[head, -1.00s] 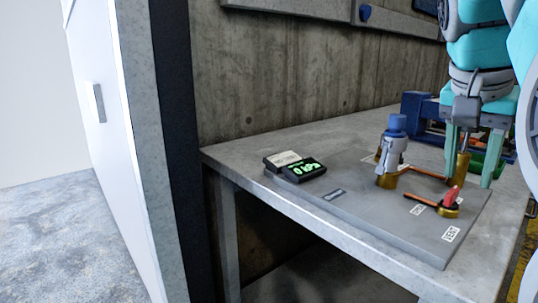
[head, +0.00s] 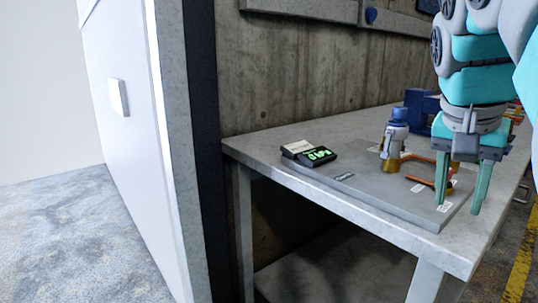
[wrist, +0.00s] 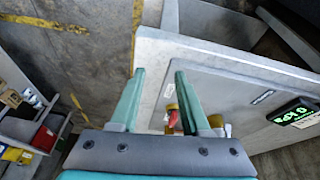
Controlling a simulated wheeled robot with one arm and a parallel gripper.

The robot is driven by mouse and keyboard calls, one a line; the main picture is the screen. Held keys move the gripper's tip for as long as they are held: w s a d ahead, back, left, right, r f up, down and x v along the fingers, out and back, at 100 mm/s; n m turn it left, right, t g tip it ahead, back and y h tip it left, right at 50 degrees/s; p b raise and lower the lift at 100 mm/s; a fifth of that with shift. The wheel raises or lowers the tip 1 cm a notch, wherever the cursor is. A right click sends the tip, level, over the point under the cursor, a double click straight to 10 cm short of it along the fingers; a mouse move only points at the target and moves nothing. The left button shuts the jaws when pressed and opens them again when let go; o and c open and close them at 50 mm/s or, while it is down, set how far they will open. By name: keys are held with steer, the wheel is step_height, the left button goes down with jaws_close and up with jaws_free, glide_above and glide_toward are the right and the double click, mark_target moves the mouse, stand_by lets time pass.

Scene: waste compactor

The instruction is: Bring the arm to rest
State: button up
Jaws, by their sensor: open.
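My gripper (head: 458,206) is open and empty, its two fingers pointing down over the front right corner of a grey plate (head: 395,192) on the table. It also shows in the wrist view (wrist: 160,75), with nothing between the fingers. In the head view a finger partly covers the red-handled brass valve. That red handle (wrist: 173,118) shows beyond the fingers in the wrist view. A brass fitting with a grey body and blue cap (head: 394,145) stands upright on the plate, left of the gripper. A copper-coloured pipe lies behind, partly hidden.
A black meter with green digits (head: 320,155) sits at the plate's left end. The grey table (head: 260,150) stands against a concrete wall. A blue device (head: 420,108) is at the back. Left is a white panel (head: 125,130). Shelved bins (wrist: 25,140) show at the wrist view's left.

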steer(key=s+a+f+n+g+y, duration=0.1)
steer(key=s+a+f+n, duration=0.2)
steer(key=f, duration=0.7)
steer(key=s+a+f+n+g+y, duration=0.1)
steer(key=s+a+f+n, duration=0.2)
steer(key=s+a+f, duration=0.2)
steer(key=s+a+f+n+g+y, duration=0.1)
steer(key=s+a+f, duration=0.3)
steer(key=f, duration=1.2)
steer(key=s+n+g, duration=0.1)
steer(key=s, duration=0.3)
steer(key=shift+s+a+f+n, duration=0.25)
steer(key=shift+a+f+n, duration=0.05)
steer(key=shift+f+n, duration=0.1)
